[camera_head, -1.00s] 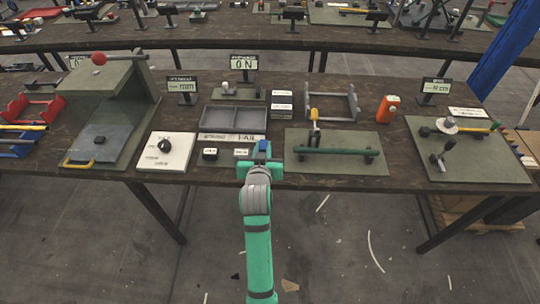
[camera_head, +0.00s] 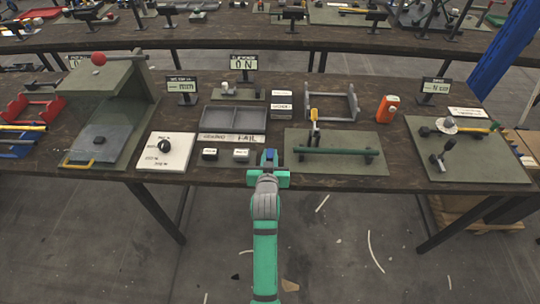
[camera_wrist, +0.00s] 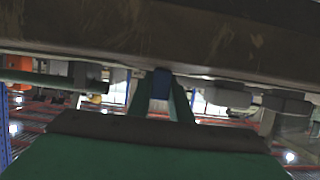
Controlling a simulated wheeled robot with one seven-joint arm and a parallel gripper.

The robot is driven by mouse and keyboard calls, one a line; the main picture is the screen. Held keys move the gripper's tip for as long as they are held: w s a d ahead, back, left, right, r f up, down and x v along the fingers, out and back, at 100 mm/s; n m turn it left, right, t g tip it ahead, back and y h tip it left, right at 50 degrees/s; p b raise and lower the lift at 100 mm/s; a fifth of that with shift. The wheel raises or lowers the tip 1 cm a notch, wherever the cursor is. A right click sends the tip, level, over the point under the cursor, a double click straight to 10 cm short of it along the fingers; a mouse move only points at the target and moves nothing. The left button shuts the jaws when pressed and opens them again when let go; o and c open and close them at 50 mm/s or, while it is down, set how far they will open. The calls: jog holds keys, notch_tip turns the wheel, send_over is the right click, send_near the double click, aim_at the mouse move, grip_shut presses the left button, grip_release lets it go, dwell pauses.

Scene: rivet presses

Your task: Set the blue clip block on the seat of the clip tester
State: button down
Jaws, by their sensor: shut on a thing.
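The blue clip block (camera_head: 269,157) is between the fingers of my gripper (camera_head: 268,165), at the table's front edge in the head view. In the wrist view the blue block (camera_wrist: 161,84) sits between the two green fingers (camera_wrist: 161,100), which are shut on it. A small green plate with a pale fitting (camera_head: 229,90) stands at the back, in front of a display reading 0 N. No readable label names the clip tester, so I cannot tell surely which fixture it is. Its seat is too small to make out.
A green board with a yellow-handled clamp (camera_head: 314,125) is right of my gripper. A white panel with a black knob (camera_head: 165,150) and a lever press (camera_head: 105,110) stand left.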

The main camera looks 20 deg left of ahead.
jog(key=c, duration=1.6)
grip_release()
jog(key=shift+f, duration=0.1)
jog(key=shift+s, duration=0.1)
